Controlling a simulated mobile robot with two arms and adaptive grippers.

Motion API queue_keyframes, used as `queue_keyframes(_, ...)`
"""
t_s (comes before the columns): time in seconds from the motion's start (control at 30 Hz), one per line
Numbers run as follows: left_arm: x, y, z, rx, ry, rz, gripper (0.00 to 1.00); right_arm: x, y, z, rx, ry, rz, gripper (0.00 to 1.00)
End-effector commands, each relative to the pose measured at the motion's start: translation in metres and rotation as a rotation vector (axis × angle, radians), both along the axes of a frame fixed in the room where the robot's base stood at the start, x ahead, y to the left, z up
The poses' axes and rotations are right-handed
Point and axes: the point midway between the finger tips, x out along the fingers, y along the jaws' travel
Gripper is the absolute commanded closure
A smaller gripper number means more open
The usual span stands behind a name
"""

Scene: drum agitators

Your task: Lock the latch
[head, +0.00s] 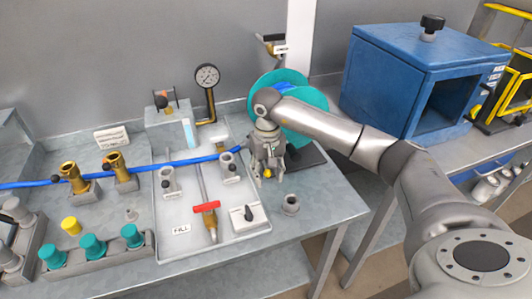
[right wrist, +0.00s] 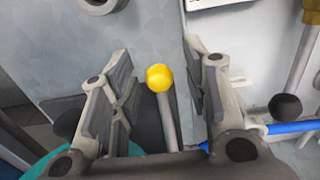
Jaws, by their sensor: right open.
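My right gripper (head: 266,178) reaches over the table's right part, pointing down, with its fingers apart. In the right wrist view the open fingers (right wrist: 157,58) stand on either side of a thin grey rod topped by a yellow ball (right wrist: 160,78). The ball lies between the fingers, with gaps on both sides. The yellow ball also shows low between the fingers in the head view (head: 268,174). No part is plainly marked as the latch; the rod's base is hidden behind my gripper. My left gripper is not in view.
A white tray (head: 165,215) with a red-handled valve (head: 206,207) lies left of my gripper. A blue hose (head: 200,161) crosses behind. Teal discs (head: 306,100) and a blue box (head: 385,85) are behind.

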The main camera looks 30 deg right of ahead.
Motion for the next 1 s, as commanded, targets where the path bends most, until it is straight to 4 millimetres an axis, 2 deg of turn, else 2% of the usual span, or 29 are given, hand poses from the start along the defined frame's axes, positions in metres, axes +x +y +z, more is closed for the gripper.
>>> queue_keyframes(0.1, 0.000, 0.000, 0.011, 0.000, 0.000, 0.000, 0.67, 0.000, 0.000, 0.018, 0.000, -0.002, 0.000, 0.57)
queue_keyframes(0.6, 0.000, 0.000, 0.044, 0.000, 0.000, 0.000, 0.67, 0.000, 0.000, 0.078, 0.000, 0.000, 0.000, 0.57)
queue_keyframes(0.7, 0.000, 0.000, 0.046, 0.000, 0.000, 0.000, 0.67, 0.000, 0.000, 0.084, 0.000, 0.000, 0.000, 0.57)
queue_keyframes(1.0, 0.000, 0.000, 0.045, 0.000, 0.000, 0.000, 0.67, 0.000, 0.000, 0.083, 0.000, 0.001, 0.000, 0.57)
